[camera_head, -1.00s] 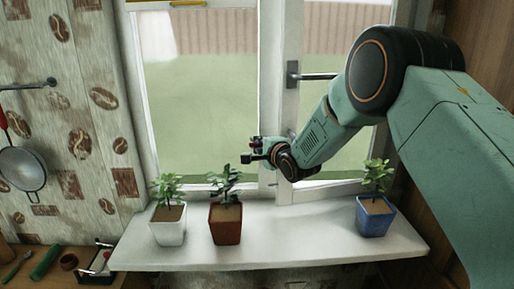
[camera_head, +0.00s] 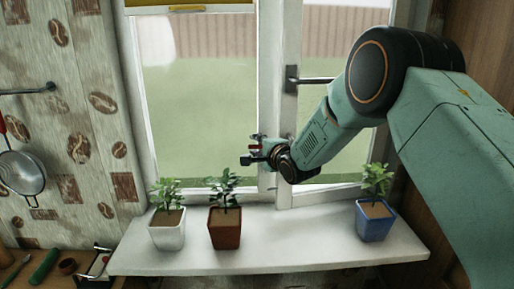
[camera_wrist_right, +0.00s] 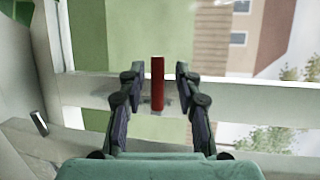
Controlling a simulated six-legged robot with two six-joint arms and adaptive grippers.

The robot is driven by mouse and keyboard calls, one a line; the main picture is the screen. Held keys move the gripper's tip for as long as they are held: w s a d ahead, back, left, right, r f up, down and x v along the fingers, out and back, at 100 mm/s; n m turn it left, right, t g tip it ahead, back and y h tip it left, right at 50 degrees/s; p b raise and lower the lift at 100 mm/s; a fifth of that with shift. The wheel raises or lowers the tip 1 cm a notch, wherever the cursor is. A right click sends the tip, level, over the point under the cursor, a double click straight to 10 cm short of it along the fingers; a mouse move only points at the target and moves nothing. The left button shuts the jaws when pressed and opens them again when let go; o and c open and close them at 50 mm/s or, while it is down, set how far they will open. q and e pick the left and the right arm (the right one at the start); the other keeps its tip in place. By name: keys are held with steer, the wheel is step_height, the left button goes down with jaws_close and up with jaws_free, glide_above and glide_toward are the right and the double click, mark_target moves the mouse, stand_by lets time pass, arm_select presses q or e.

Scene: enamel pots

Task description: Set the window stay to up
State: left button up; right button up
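A red upright bar (camera_wrist_right: 157,84), which looks like the window stay, stands at the window frame in the right wrist view. It appears between the two fingers of my right gripper (camera_wrist_right: 156,72). The fingers are apart, with a gap on each side of the bar. In the head view my right gripper (camera_head: 254,149) is at the middle post of the window, above the sill. The bar cannot be made out clearly there. My left gripper is not in view.
The white sill (camera_head: 290,232) carries a white pot (camera_head: 167,236) and a brown pot (camera_head: 225,229) left of and below my right gripper, and a blue pot (camera_head: 374,222) at right. A window handle (camera_head: 293,78) is above. The middle of the sill is clear.

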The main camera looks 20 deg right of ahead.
steer(key=shift+f, duration=0.15)
steer(key=shift+s+d, duration=0.1)
steer(key=shift+s, duration=0.1)
steer(key=v, duration=1.2)
steer(key=shift+a, duration=0.25)
steer(key=shift+w, duration=0.15)
